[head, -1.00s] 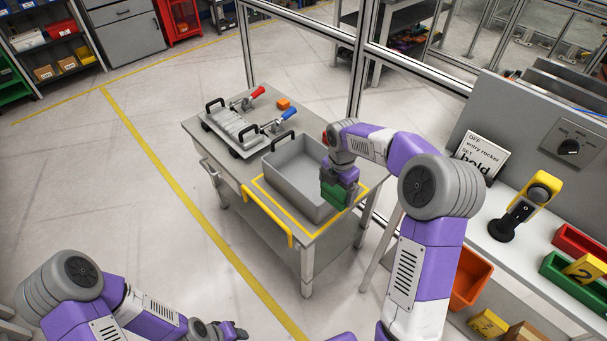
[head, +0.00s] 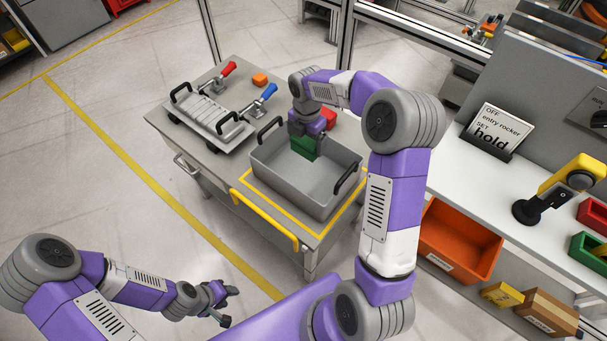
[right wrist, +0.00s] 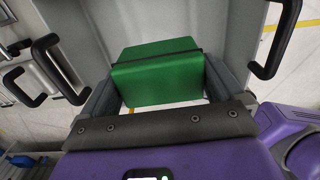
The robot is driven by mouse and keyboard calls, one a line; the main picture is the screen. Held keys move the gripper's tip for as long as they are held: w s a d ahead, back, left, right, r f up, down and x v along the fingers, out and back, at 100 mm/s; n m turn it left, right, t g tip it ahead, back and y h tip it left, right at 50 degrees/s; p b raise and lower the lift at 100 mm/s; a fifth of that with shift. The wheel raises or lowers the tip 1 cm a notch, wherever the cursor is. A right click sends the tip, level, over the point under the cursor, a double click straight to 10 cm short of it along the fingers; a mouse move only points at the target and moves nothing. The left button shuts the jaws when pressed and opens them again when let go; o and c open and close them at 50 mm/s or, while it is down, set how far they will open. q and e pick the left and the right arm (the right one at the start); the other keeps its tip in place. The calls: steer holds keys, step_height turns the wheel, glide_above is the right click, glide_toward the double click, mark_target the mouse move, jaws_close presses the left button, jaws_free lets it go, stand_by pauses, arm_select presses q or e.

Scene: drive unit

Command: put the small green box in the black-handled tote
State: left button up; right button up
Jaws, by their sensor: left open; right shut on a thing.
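The small green box (head: 304,147) is held in my right gripper (head: 304,138), over the inside of the grey tote (head: 280,187) with black handles. In the right wrist view the green box (right wrist: 158,72) sits between the two fingers, with the tote's grey walls around it and a black handle on each side. I cannot tell whether the box touches the tote's floor. The tote stands on the cart's right part, inside a yellow outline. My left gripper (head: 228,303) is open and empty at the lower left, away from the cart.
On the cart (head: 160,119) beside the tote are a grey fixture plate (head: 210,115) with black handles, red and blue clamp levers and an orange block (head: 260,79). A red thing (head: 328,117) is behind the tote. A white bench (head: 480,190) is at the right.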

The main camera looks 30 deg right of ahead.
step_height(320, 180, down, 4)
steer(key=shift+w+r+b, duration=0.1)
steer(key=shift+w+b, duration=0.05)
steer(key=shift+b, duration=0.7)
arm_select(q)
step_height(320, 180, down, 6)
steer(key=b, duration=0.3)
steer(key=shift+w+r, duration=0.15)
steer(key=shift+r, duration=0.05)
arm_select(e)
glide_above(306, 175)
step_height(306, 175, down, 10)
steer(key=shift+r, duration=0.1)
steer(key=shift+f, duration=0.2)
steer(key=o, duration=0.8)
arm_select(q)
step_height(306, 175, up, 3)
steer(key=p, duration=0.3)
steer(key=shift+r, duration=0.2)
arm_select(e)
steer(key=shift+o, duration=0.2)
step_height(306, 175, up, 12)
steer(key=shift+r, duration=0.2)
